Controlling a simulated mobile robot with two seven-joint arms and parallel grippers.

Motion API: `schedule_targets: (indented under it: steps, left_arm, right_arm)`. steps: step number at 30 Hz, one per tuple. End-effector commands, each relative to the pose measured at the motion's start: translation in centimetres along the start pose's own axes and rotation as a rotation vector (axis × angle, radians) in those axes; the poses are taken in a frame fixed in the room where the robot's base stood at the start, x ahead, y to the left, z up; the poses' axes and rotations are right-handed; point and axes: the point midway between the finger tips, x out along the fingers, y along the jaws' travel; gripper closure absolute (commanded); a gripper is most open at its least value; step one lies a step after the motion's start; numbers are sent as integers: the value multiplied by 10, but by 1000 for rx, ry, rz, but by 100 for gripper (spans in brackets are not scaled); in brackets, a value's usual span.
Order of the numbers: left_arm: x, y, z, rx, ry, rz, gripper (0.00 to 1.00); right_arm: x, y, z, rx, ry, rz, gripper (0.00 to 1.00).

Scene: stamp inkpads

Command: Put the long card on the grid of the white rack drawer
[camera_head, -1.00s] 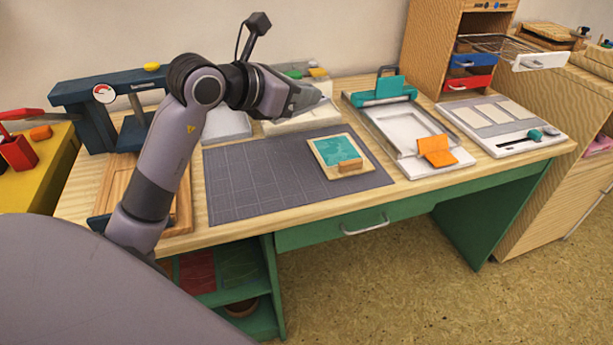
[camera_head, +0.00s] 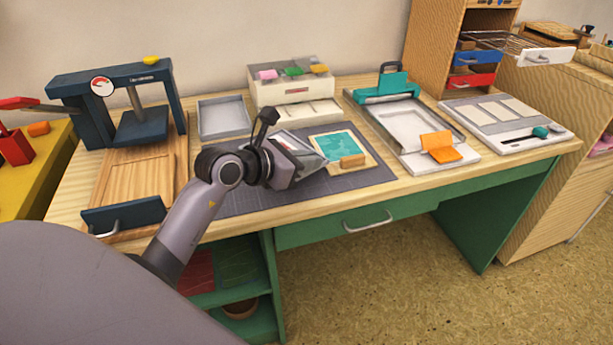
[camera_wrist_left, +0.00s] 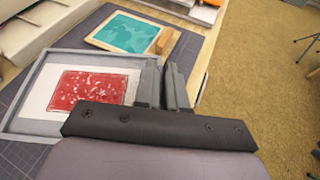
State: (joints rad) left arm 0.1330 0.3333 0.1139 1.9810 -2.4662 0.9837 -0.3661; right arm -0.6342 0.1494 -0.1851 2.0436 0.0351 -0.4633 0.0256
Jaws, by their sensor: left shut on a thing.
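A white card (camera_wrist_left: 122,80) with a red speckled print lies in a shallow grey tray (camera_wrist_left: 28,127), close below the camera in the left wrist view. My left gripper (camera_head: 324,162) is over the cutting mat in the head view. It also shows in the left wrist view (camera_wrist_left: 166,66), shut at the tray's right edge. The exact contact is hard to see. In the head view the gripper hides most of the tray. The white rack drawer (camera_head: 543,57) is pulled out of the wooden cabinet, and its wire grid (camera_head: 500,44) looks bare. My right gripper is not in view.
A teal print on a board (camera_head: 341,148) with a wooden block lies on the grey mat (camera_head: 245,202). A dark press (camera_head: 140,125) and an empty grey tray (camera_head: 222,118) stand left. A teal-clamped board (camera_head: 405,125) and a white panelled board (camera_head: 500,120) are right.

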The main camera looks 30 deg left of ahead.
Motion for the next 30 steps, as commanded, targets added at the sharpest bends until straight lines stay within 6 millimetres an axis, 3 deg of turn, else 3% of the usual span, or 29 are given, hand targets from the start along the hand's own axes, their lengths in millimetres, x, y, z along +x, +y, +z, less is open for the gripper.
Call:
schedule_targets:
  steps: [7, 18, 19, 21, 30]
  left_arm:
    - [14, -3, -34, -2, 2, 0, 100]
    - [15, -3, -38, 0, 1, 0, 100]
    - [15, -3, -38, 0, 2, 0, 83]
    - [15, -3, -37, 0, 2, 0, 64]
    - [14, -3, -36, 0, 1, 0, 64]
  right_arm:
    - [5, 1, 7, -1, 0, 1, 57]
    - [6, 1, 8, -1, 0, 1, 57]
    - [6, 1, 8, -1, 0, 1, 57]
    - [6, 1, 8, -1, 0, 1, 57]
    - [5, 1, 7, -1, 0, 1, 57]
